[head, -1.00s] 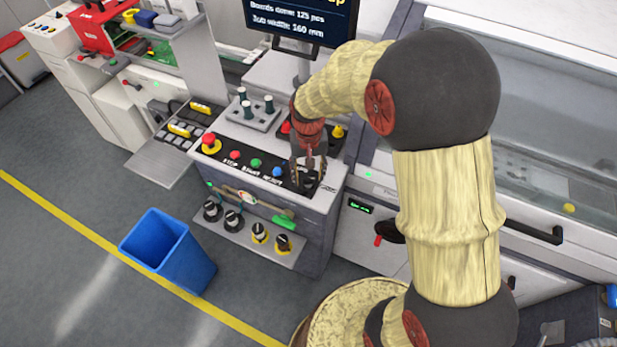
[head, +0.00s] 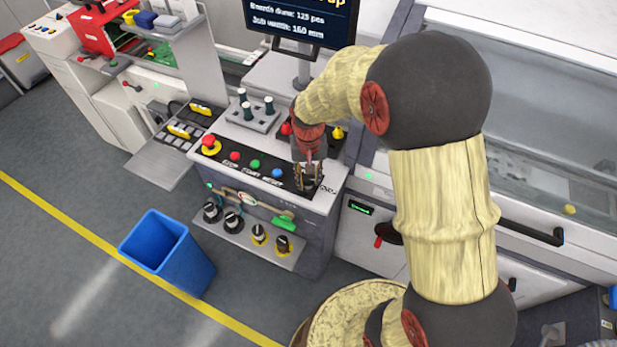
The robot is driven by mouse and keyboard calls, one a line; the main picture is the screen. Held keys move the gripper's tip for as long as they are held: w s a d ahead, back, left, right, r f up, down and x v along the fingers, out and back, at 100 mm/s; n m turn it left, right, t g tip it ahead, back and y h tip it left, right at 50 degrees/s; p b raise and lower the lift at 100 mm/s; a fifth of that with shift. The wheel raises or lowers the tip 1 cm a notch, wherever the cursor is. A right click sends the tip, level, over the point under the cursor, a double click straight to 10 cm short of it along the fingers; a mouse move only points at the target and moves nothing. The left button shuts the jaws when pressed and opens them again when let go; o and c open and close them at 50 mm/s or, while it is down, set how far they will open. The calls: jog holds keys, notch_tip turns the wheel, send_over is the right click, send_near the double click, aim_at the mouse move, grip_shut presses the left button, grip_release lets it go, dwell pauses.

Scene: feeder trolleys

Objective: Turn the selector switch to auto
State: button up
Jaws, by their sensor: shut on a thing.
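My gripper (head: 308,186) points down at the right end of the black button strip (head: 243,163) on the grey control cabinet. Its fingers are closed around the selector switch there, a small dark knob mostly hidden by the fingers. Which way the knob's pointer faces cannot be seen. To its left on the strip are a blue button (head: 277,173), a green button (head: 255,164), a red button (head: 235,156) and a red emergency stop (head: 209,141) on a yellow ring.
Several dark knobs (head: 233,221) sit on a lower ledge, below a green handle (head: 284,224). A plate with dark pegs (head: 245,112) and a monitor (head: 300,22) stand behind the strip. A blue bin (head: 170,252) stands on the floor at left.

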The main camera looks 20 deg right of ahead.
jog(key=c, duration=0.3)
jog(key=shift+n, duration=0.3)
jog(key=shift+c, duration=0.2)
jog(key=n+p, duration=0.2)
jog(key=n, duration=0.1)
jog(key=shift+n, duration=0.4)
jog(key=n+p, duration=0.1)
jog(key=n, duration=0.3)
jog(key=shift+n+p, duration=0.55)
jog(key=shift+n, duration=1.15)
jog(key=o, duration=1.2)
jog(key=shift+c, duration=0.2)
